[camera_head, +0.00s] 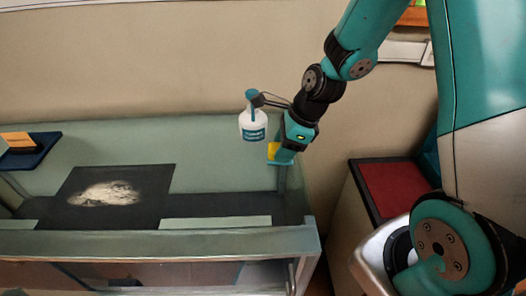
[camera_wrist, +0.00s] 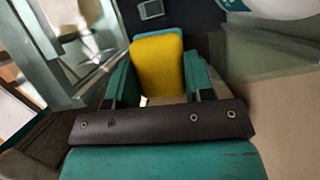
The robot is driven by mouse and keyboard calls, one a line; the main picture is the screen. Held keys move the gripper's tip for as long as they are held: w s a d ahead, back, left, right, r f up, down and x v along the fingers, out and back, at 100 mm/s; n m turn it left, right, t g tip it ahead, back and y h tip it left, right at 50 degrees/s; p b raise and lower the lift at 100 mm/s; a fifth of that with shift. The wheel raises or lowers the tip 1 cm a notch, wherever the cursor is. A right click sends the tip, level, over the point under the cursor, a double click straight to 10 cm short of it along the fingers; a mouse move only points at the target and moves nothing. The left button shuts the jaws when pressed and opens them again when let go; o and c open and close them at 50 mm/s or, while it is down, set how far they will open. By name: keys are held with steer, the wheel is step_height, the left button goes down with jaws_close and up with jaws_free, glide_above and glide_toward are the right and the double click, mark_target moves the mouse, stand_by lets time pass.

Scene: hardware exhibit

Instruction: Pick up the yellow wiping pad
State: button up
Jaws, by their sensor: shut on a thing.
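The yellow wiping pad (camera_wrist: 158,66) is between the two fingers of my gripper (camera_wrist: 160,88) in the wrist view, with a blue-green layer along its far edge. My gripper is shut on it. In the head view my gripper (camera_head: 283,156) is at the right end of the pale green bench, and a small yellow part of the pad (camera_head: 272,150) shows beside the fingers. The rest of the pad is hidden by the gripper there. I cannot tell whether the pad touches the surface below.
A white spray bottle (camera_head: 253,124) with a blue top stands just left of my gripper. A black sheet (camera_head: 62,208) with a pale patch lies left on the bench. A blue tray (camera_head: 30,152) holds an orange item at far left. A red-topped cabinet (camera_head: 394,188) stands right.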

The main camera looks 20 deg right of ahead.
steer(key=s+d+b, duration=0.2)
steer(key=s+d, duration=0.3)
steer(key=d, duration=0.5)
steer(key=shift+s+d+b, duration=0.15)
steer(key=shift+d+b, duration=0.15)
steer(key=shift+b, duration=0.05)
steer(key=shift+o, duration=0.6)
